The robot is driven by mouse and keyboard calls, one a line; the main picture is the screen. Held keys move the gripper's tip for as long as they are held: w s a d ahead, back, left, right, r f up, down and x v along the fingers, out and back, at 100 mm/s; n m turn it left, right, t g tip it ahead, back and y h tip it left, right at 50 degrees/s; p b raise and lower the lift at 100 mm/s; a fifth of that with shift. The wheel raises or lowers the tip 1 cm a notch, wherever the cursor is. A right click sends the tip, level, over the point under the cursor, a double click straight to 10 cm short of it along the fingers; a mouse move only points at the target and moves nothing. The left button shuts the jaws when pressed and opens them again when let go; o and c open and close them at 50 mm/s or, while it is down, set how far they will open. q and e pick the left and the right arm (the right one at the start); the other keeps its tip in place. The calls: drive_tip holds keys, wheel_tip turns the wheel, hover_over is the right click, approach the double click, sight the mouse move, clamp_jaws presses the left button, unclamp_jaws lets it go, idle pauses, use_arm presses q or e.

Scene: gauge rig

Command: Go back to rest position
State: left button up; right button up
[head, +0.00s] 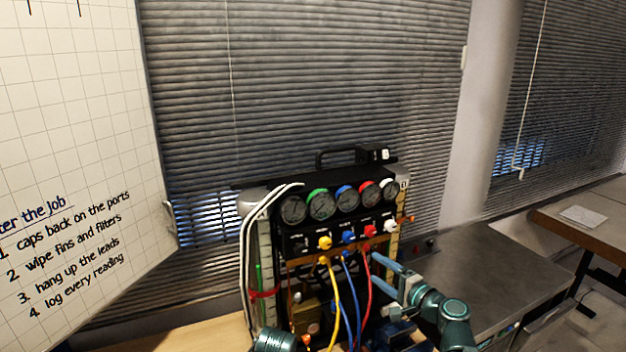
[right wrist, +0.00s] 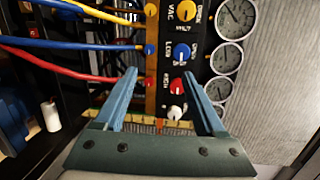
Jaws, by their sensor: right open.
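My right gripper (head: 373,266) is open and empty, in front of the lower right side of the gauge rig (head: 290,238). In the right wrist view its two blue fingers (right wrist: 159,74) stand wide apart. Between and beyond them are the red knob (right wrist: 177,86) and the white knob (right wrist: 175,113) of the rig's panel; whether a finger touches the panel I cannot tell. A teal part of my left arm (head: 274,341) shows at the bottom edge of the head view; its gripper does not show.
Yellow (head: 333,290), blue (head: 349,290) and red (head: 368,288) hoses hang from the panel close to my right fingers. A white hose loops at the rig's left.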

drive_tip(key=s+a+f+n+g+b, duration=0.1)
drive_tip(key=s+a+f+n+g, duration=0.4)
drive_tip(key=a+f, duration=0.35)
drive_tip(key=s+a+f+n+g+b, duration=0.1)
drive_tip(key=s+a+f+n+g, duration=0.5)
drive_tip(key=a, duration=0.3)
drive_tip(key=s+d+f+n+g+h+b, duration=0.1)
drive_tip(key=s+f+n+g+h, duration=0.3)
drive_tip(key=s+f+h, duration=0.4)
drive_tip(key=shift+s+d+f+n+h, duration=0.3)
drive_tip(key=shift+s+n+h, duration=0.45)
drive_tip(key=shift+s, duration=1.3)
drive_tip(key=shift+r, duration=0.1)
